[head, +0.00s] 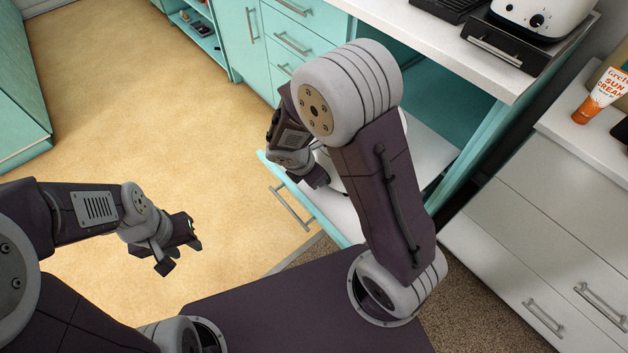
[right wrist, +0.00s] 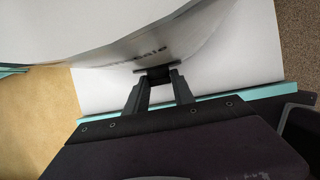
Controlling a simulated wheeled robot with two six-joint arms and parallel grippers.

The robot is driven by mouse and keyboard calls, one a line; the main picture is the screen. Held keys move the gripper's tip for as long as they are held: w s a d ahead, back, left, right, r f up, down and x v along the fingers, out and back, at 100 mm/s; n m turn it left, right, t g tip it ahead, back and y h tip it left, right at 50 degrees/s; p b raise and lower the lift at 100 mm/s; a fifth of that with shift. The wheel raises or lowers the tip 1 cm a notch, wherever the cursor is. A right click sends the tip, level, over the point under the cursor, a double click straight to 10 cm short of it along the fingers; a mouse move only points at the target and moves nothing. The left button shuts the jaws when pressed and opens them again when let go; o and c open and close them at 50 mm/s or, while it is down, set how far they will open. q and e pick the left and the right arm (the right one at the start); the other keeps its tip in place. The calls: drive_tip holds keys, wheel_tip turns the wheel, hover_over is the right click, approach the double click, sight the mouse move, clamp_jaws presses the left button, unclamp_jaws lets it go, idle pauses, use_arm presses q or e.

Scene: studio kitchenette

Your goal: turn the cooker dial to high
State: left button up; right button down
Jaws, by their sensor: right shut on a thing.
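The cooker is a rounded white body in the right wrist view (right wrist: 110,25), and most of it is hidden behind my right arm in the head view. It stands on the white surface of a pulled-out turquoise drawer or shelf (head: 345,215). My right gripper (right wrist: 158,74) is shut on a small dark piece at the cooker's lower front, which looks like the dial (right wrist: 160,70). The dial's marks and setting cannot be read. Blurred dark lettering shows on the white body above it. My left gripper (head: 180,254) is open and empty over the floor.
The drawer's bar handle (head: 291,208) faces the floor side. A counter with a white toaster (head: 545,15) is above the open cabinet. A white chest of drawers (head: 545,215) with a sun cream tube (head: 602,95) stands at right. The tan floor at left is clear.

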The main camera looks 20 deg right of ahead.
drive_tip(key=b, duration=0.1)
drive_tip(key=t+b, duration=0.1)
drive_tip(key=b, duration=0.1)
drive_tip(key=shift+s+f+y, duration=0.1)
drive_tip(key=shift+f+y, duration=0.15)
drive_tip(key=shift+y, duration=0.05)
use_arm(q)
drive_tip(key=shift+f+b, duration=0.65)
drive_tip(key=shift+f, duration=2.15)
use_arm(e)
drive_tip(key=shift+s+d+r+t, duration=0.1)
drive_tip(key=shift+r+t, duration=0.15)
drive_tip(key=shift+t, duration=0.25)
drive_tip(key=c, duration=1.1)
unclamp_jaws()
use_arm(q)
wheel_tip(320, 180, up, 6)
drive_tip(key=p, duration=0.6)
use_arm(e)
drive_tip(key=v, duration=0.9)
drive_tip(key=shift+o, duration=0.2)
drive_tip(key=shift+m, duration=0.3)
